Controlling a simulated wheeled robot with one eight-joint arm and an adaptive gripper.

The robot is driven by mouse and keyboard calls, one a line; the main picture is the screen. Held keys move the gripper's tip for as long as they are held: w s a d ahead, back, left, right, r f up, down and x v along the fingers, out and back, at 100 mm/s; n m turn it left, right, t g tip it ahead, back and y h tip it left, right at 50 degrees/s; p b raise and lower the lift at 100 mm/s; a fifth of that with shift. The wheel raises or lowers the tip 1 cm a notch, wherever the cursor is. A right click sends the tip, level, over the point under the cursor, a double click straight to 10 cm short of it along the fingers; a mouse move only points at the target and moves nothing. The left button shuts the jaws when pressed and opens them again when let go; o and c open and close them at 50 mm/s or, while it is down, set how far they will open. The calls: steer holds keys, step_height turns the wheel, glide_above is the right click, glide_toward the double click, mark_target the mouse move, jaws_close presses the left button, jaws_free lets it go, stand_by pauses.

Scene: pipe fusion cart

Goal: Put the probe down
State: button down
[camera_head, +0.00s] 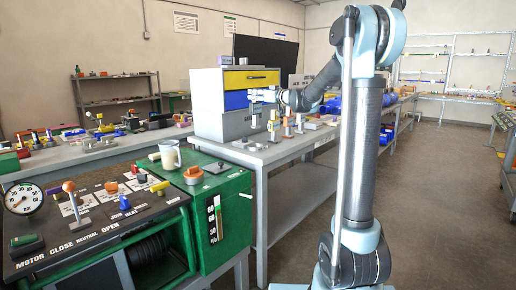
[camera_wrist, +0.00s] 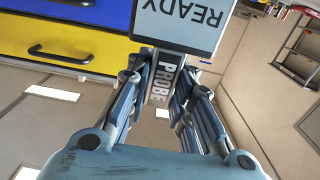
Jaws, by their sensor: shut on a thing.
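My gripper (camera_wrist: 163,76) is shut on the probe (camera_wrist: 164,86), a dark grey body with the word PROBE along it. Its fingers press on both sides of the probe in the wrist view. A pale panel reading READY (camera_wrist: 180,18) shows just beyond the fingertips, upside down in that view; I cannot tell whether it is joined to the probe. In the head view my gripper (camera_head: 262,96) is in front of the cabinet with blue and yellow drawers (camera_head: 207,102), above the bench (camera_head: 242,153). The probe is too small to make out clearly there.
Several small upright tools (camera_head: 287,124) stand on the bench right of the cabinet. A green control cart (camera_head: 232,237) with a gauge (camera_head: 24,198), levers and a white mug (camera_head: 170,155) is at the front left. The floor at right (camera_head: 440,190) is clear.

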mark_target(257, 115)
steer(key=shift+f, duration=5.1)
steer(key=c, duration=1.4)
jaws_free()
